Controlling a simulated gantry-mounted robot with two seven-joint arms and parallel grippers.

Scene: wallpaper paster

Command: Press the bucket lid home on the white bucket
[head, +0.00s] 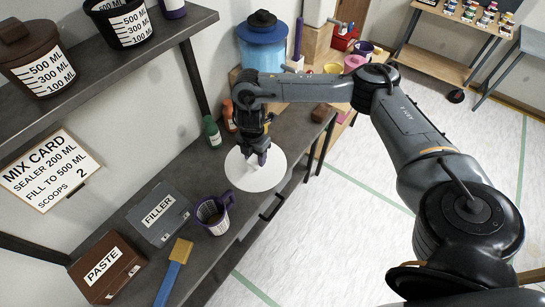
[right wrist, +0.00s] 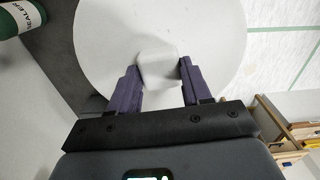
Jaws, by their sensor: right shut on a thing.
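The bucket lid (head: 240,176) is a wide white disc at the middle of the workbench in the head view. It fills the upper part of the right wrist view (right wrist: 105,40). A pale block-shaped knob (right wrist: 158,72) stands on it. My right gripper (head: 260,156) comes down from above and is shut on this knob, with its purple fingers (right wrist: 157,82) on either side. The white bucket cannot be made out; anything under the lid is hidden by it, so I cannot tell how the lid sits. My left gripper is in neither view.
The dark workbench (head: 165,172) holds a green bottle (head: 212,131) and an orange bottle (head: 229,115) behind the lid. A measuring cup (head: 213,213), a filler box (head: 158,213), a paste box (head: 107,268) and a blue-handled brush (head: 173,272) lie nearer. A blue pot (head: 262,50) stands beyond.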

